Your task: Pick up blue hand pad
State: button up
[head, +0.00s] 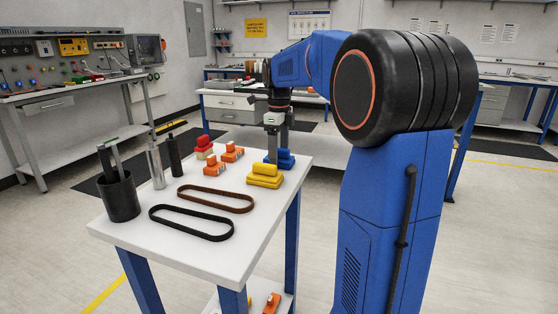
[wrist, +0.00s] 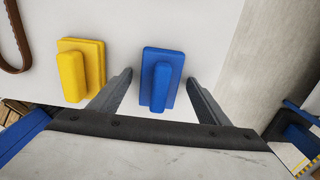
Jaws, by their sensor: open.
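The blue hand pad (wrist: 172,68) has a flat base with a raised grip and lies on the white table. In the wrist view it sits between and a little beyond the two open fingers of my gripper (wrist: 162,92). In the head view the blue hand pad (head: 286,160) is near the table's far right edge, partly hidden by my gripper (head: 272,155) above it. My gripper is open and holds nothing.
A yellow hand pad (wrist: 81,72) lies just left of the blue one. Orange and red pads (head: 210,165), two belts (head: 192,222), a black cup (head: 121,198) and bottles (head: 174,156) share the white table (head: 255,237). The table edge is close behind the blue pad.

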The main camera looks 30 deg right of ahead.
jog(key=c, duration=1.2)
jog(key=shift+r, duration=0.15)
jog(key=shift+c, duration=0.2)
notch_tip(320, 180, up, 10)
jog(key=shift+f, duration=0.1)
